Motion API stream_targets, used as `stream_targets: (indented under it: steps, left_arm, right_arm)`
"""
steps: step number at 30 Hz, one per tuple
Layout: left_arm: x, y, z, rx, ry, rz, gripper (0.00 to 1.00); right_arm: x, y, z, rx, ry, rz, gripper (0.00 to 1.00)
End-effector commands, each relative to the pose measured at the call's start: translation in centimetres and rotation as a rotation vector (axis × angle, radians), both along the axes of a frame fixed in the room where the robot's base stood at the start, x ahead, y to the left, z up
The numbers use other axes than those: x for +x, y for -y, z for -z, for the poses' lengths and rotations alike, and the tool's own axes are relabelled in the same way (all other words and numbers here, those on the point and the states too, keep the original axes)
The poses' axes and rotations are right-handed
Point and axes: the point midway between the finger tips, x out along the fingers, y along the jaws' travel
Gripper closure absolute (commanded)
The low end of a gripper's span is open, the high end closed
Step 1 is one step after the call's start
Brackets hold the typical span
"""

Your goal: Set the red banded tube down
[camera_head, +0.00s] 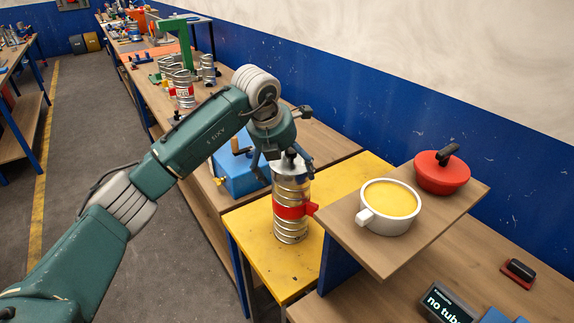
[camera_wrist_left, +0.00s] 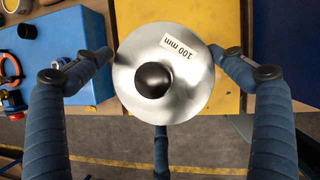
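The red banded tube (camera_head: 291,228) is a silver ribbed duct with a red band and a small red tab on its right side. It is upright over the yellow table top (camera_head: 262,261); I cannot tell whether its base touches. My left gripper (camera_head: 282,170) is at its top end, coming from above. In the left wrist view, the tube's round metal top (camera_wrist_left: 188,88) carries a black knob and a "100 mm" label. My left gripper's three fingers (camera_wrist_left: 160,85) close around its rim. My right gripper is not in view.
A raised wooden shelf (camera_head: 372,255) is close to the tube's right, holding a white mug (camera_head: 368,220) of yellow stuff and a red lidded pot (camera_head: 440,178). A blue box (camera_head: 237,178) stands behind left. More silver tubes (camera_head: 183,90) stand farther back. Bare yellow surface shows around the tube.

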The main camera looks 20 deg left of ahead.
Motion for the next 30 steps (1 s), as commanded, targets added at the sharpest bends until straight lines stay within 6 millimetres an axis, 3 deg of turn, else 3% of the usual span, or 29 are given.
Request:
stream_targets:
  steps: [11, 17, 24, 30]
  left_arm:
    - [-0.1, 0.0, -0.4, 0.000, 0.001, 0.000, 0.00]
    - [-1.3, -0.4, -3.3, -0.001, 0.006, 0.001, 0.00]
    - [-3.3, -0.9, -8.0, 0.001, 0.005, -0.001, 0.00]
    - [-4.3, -1.2, -10.5, -0.001, 0.002, -0.001, 0.00]
  right_arm:
    - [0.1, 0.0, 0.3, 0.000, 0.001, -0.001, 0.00]
    - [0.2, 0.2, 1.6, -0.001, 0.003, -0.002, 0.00]
    - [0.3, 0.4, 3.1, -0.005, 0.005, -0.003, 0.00]
    - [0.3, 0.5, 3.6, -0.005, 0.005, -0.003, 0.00]
